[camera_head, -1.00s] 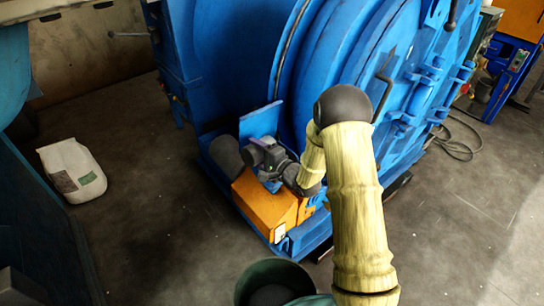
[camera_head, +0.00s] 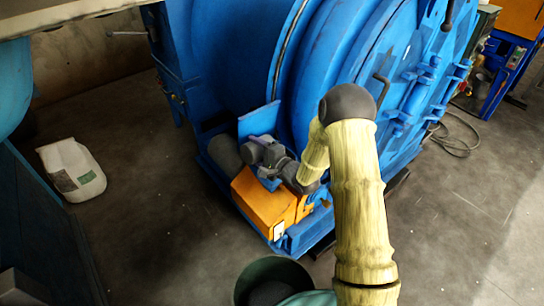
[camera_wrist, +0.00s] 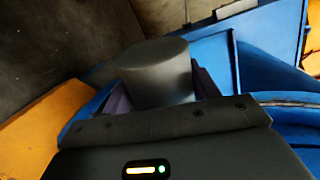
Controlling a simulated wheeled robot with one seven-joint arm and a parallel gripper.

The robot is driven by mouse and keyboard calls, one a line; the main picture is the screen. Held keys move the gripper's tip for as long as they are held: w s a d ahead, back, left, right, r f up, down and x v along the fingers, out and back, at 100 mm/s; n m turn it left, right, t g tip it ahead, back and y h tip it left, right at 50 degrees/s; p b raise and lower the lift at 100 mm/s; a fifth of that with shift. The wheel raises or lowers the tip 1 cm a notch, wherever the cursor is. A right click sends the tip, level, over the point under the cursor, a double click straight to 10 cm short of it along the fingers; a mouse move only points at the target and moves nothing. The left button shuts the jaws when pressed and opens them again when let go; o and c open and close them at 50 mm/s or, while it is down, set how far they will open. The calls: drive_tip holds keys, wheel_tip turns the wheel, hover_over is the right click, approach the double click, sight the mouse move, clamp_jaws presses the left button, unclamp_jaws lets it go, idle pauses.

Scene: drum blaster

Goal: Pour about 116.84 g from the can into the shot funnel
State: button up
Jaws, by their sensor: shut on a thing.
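My gripper (camera_head: 250,150) is shut on a plain grey can (camera_wrist: 155,72). In the wrist view the can stands out between the two dark fingers, its smooth side and flat grey end showing. In the head view what looks like the can (camera_head: 226,152) is a dark grey cylinder left of the gripper, beside the blue machine and above the orange housing. I cannot tell its opening or contents, or whether anything is flowing out. I cannot pick out the shot funnel for certain.
The big blue drum machine (camera_head: 240,60) stands close behind my gripper. An orange housing (camera_head: 262,207) sits just below it, with an upright blue plate (camera_head: 258,121) behind. A white sack (camera_head: 70,170) lies on the open floor at left. A dark green tub (camera_head: 272,277) is at the bottom.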

drive_tip(key=shift+w+d+r, duration=0.1)
drive_tip(key=shift+w+d, duration=0.05)
drive_tip(key=shift+s+a, duration=0.3)
drive_tip(key=shift+a, duration=0.05)
drive_tip(key=shift+d, duration=0.2)
drive_tip(key=shift+w+d, duration=0.15)
drive_tip(key=shift+d, duration=0.35)
drive_tip(key=shift+w, duration=0.1)
drive_tip(key=shift+s+a+f+n+b, duration=0.25)
drive_tip(key=shift+s+a+n+b, duration=0.05)
drive_tip(key=shift+a+b, duration=0.3)
drive_tip(key=shift+d+f+b, duration=0.1)
drive_tip(key=shift+b, duration=0.2)
